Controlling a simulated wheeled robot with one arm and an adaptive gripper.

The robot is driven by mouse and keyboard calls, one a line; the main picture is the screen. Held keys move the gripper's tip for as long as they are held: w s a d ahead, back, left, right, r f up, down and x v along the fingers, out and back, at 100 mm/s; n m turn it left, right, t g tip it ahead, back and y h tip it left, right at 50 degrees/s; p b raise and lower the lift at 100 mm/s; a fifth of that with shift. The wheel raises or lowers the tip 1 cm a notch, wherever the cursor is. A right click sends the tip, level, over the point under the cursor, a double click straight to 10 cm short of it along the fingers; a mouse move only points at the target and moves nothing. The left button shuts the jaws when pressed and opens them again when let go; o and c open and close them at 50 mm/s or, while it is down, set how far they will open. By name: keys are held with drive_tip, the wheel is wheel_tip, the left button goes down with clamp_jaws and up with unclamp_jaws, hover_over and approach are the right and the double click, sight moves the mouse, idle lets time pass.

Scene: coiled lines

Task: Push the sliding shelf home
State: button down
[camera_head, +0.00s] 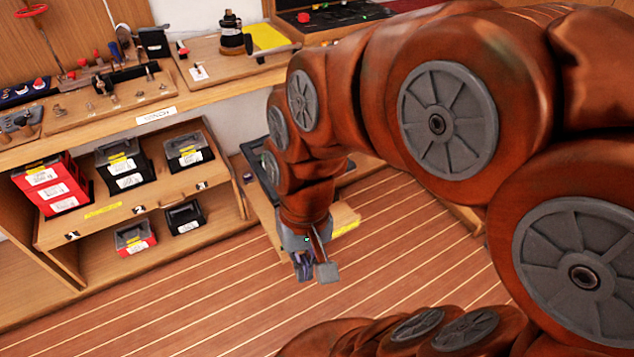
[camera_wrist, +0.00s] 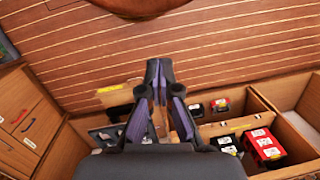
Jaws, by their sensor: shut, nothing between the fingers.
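A wooden sliding shelf (camera_head: 344,217) with a yellow label on its front sticks out from the cabinet over the floor, right of the cabinet bay with the cases. Dark contents show on it, partly hidden by my arm. In the wrist view its front panel (camera_wrist: 120,95) is left of my fingers. My gripper (camera_head: 315,270) is shut and empty, pointing down at the shelf's front. The wrist view shows my fingers (camera_wrist: 158,72) close together beside the panel. I cannot tell whether they touch it.
Left of the shelf, a cabinet board (camera_head: 110,211) bears black cases and a red case (camera_head: 52,186), with smaller cases below. A cluttered workbench (camera_head: 205,88) runs above. The striped wooden floor (camera_head: 200,295) in front is clear.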

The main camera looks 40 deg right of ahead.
drive_tip(key=w+f+m+t+y+b, duration=0.25)
drive_tip(key=w+f+m+b, duration=0.55)
drive_tip(key=w, duration=0.4)
drive_tip(key=w+d+f+m+t+b, duration=0.45)
drive_tip(key=w+d+f+m, duration=0.25)
drive_tip(key=w+d+m, duration=0.35)
drive_tip(key=w+d+f+m+t+h+b, duration=0.1)
drive_tip(key=d+f+m+h+b, duration=0.25)
drive_tip(key=d, duration=0.55)
drive_tip(key=w+d+f+m+t+y+b, duration=0.1)
drive_tip(key=w+d+f+m+b, duration=0.15)
drive_tip(key=d+f+m, duration=0.4)
drive_tip(key=w+d+f+m+t+h+b, duration=0.15)
drive_tip(key=d+m+b, duration=0.35)
drive_tip(key=d, duration=0.6)
drive_tip(key=r+b+x, duration=0.1)
drive_tip(key=b+x, duration=0.1)
drive_tip(key=x, duration=1)
drive_tip(key=shift+w+m, duration=0.35)
drive_tip(key=shift+w, duration=0.2)
drive_tip(key=shift+f+g+h, duration=0.1)
drive_tip(key=shift+g+h, duration=0.15)
